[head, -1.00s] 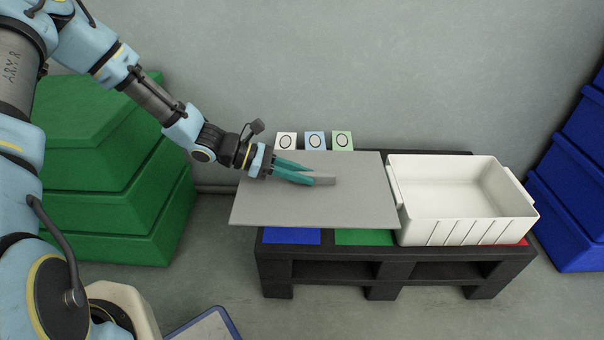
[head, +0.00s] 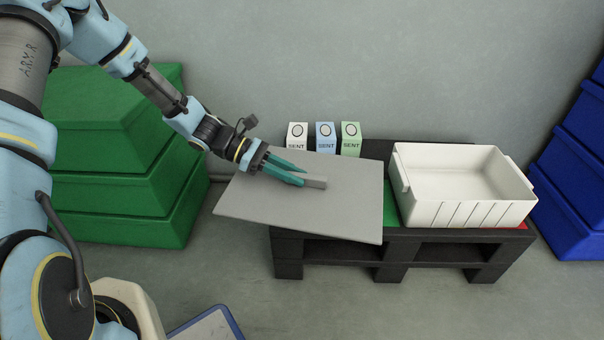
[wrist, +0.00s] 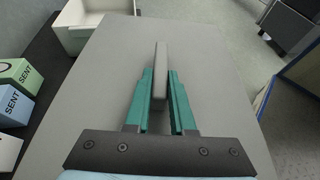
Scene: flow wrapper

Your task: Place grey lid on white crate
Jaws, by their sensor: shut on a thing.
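The grey lid (head: 340,205) is a flat plate with a raised bar handle (head: 313,182) in its middle. My gripper (head: 294,175) has teal fingers and is shut on this handle. In the head view the lid is over the left part of the black pallet and sticks out past its left and front edges, turned at an angle. The lid also fills most of the wrist view (wrist: 210,85), with the handle between the fingers. The white crate (head: 462,220) stands open and empty on the right of the pallet, apart from the lid. It shows partly at the top of the wrist view (wrist: 75,45).
The black pallet (head: 383,270) stands against a grey wall. White (head: 297,139), blue (head: 325,139) and green (head: 351,139) boxes marked SENT stand behind the lid. Green crates (head: 120,160) are stacked at left and blue crates (head: 575,190) at right. A blue-edged board (head: 210,325) is at the bottom.

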